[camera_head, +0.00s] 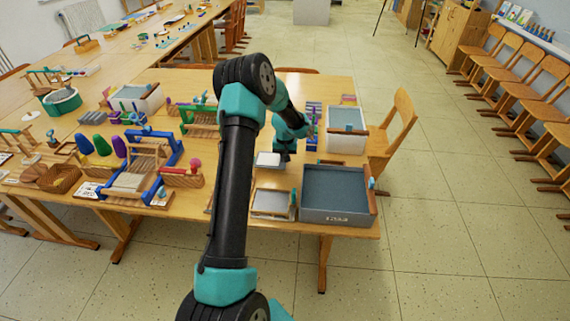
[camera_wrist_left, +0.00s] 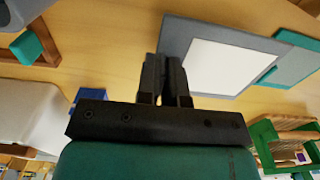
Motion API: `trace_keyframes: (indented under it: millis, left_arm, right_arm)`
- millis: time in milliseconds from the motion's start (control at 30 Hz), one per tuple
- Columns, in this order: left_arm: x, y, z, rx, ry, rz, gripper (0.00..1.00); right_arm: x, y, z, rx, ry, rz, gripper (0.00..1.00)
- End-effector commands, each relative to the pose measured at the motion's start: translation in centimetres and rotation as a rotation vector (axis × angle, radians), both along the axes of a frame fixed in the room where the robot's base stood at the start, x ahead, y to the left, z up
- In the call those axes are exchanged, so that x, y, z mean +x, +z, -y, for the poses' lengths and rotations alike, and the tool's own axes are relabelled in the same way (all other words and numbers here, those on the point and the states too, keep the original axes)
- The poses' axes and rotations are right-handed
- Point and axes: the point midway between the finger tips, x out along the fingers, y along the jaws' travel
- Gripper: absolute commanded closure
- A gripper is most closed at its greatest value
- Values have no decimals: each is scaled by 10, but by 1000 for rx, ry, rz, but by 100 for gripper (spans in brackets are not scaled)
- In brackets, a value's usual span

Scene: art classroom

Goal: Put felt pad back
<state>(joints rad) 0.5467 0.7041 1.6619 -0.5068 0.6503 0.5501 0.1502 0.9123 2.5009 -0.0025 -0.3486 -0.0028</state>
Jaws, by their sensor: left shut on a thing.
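The felt pad, a flat white piece with a grey border (camera_head: 268,160), is just left of my left gripper (camera_head: 285,153) in the head view, above the table. In the left wrist view the pad (camera_wrist_left: 222,65) lies beside the fingers (camera_wrist_left: 166,78), and its near edge runs to them. The left jaws are close together on that edge. The exact contact is partly hidden by the fingers. A shallow tray (camera_head: 270,204) with a light inside is at the table's front edge, with a teal-and-brown piece at its right side. My right gripper is in neither view.
A deep grey bin (camera_head: 336,196) stands right of the tray. A white bin (camera_head: 346,138) stands behind it. A blue wooden loom (camera_head: 138,172) and other craft items crowd the left. My left arm hides part of the table.

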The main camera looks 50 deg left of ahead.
Motion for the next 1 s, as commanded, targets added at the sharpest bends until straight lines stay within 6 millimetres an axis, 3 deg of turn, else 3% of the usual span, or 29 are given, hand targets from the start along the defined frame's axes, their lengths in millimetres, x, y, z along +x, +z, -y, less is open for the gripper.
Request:
trace_keyframes:
  millis: [300,700,733,1000]
  left_arm:
    - [0,-35,0,-1,0,-2,100]
    - [0,-39,0,-1,0,-1,100]
    - [0,-39,0,-1,0,-1,91]
    - [0,-39,0,-1,0,-1,67]
  right_arm:
    - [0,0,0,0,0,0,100]
    - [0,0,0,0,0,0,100]
    - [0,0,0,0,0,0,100]
    - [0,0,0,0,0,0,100]
